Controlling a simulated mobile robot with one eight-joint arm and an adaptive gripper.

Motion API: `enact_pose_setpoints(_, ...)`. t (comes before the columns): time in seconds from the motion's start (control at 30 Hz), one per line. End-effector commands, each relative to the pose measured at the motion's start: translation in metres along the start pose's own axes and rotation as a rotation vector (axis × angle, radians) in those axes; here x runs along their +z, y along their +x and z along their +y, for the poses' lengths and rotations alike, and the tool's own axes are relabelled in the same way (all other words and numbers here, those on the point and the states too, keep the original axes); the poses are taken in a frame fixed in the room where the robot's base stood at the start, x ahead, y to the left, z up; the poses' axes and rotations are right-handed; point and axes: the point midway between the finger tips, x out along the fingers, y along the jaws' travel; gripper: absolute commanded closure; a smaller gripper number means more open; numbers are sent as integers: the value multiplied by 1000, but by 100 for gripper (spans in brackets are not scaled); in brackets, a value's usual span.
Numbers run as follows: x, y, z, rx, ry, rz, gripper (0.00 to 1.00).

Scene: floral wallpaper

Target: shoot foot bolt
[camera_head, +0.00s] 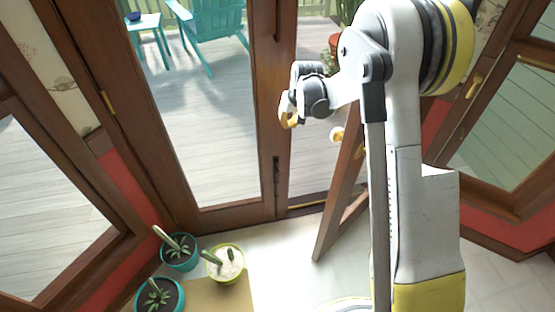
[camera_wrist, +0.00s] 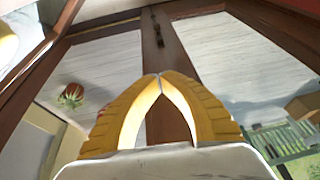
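The foot bolt (camera_head: 276,172) is a dark upright fitting low on the inner stile of the left glazed door (camera_head: 183,150). It also shows as a small dark fitting near the top of the wrist view (camera_wrist: 157,30). My gripper (camera_head: 290,115) is in front of the doors, above the bolt in the picture and apart from it. In the wrist view its yellow fingers (camera_wrist: 160,76) meet at the tips, with nothing visible between them.
The right door (camera_head: 345,190) stands ajar, partly behind my arm. Potted cacti (camera_head: 226,262) and succulents (camera_head: 160,296) stand on the floor at the lower left. Bare floor (camera_head: 290,255) lies before the doors. A teal chair (camera_head: 213,22) is outside.

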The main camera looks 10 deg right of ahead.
Motion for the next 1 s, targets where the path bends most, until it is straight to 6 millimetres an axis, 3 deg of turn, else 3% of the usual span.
enact_pose_setpoints(0.03,0,35,5,-4,1,-11,100)
enact_pose_setpoints(0.1,3,77,10,-11,1,-29,100)
enact_pose_setpoints(0.2,12,128,15,-19,1,-49,100)
enact_pose_setpoints(0.3,22,163,20,-24,1,-63,100)
enact_pose_setpoints(0.4,28,182,22,-28,1,-71,100)
enact_pose_setpoints(0.67,34,212,22,-29,0,-75,100)
enact_pose_setpoints(1.0,39,285,20,-29,0,-74,100)
